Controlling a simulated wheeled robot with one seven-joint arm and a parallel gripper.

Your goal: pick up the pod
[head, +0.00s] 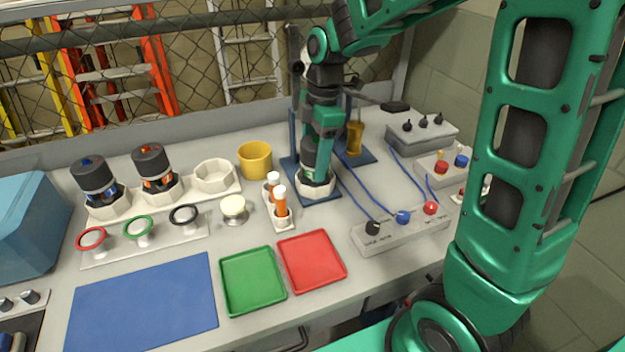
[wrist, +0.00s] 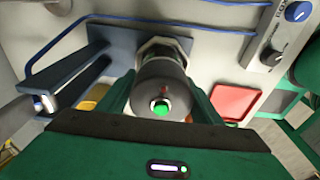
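A dark cylindrical pod with a green button on top (wrist: 162,108) stands in a white octagonal socket (head: 316,188) on a blue stand (head: 291,165). My gripper (head: 318,160) reaches down over this pod, and its arm hides much of the pod in the head view. In the wrist view, one green finger is on each side of the pod, close against it. I cannot tell whether the fingers touch it. Two similar dark pods, one with blue (head: 94,178) and one with orange (head: 152,167), stand in a white rack at the left.
An empty white socket (head: 214,176) and a yellow cup (head: 255,159) are left of the stand. Orange-and-white vials (head: 280,203) stand close in front. Green (head: 252,280) and red (head: 311,261) trays and a blue mat (head: 142,304) lie nearer. Blue cables run right to control boxes (head: 400,231).

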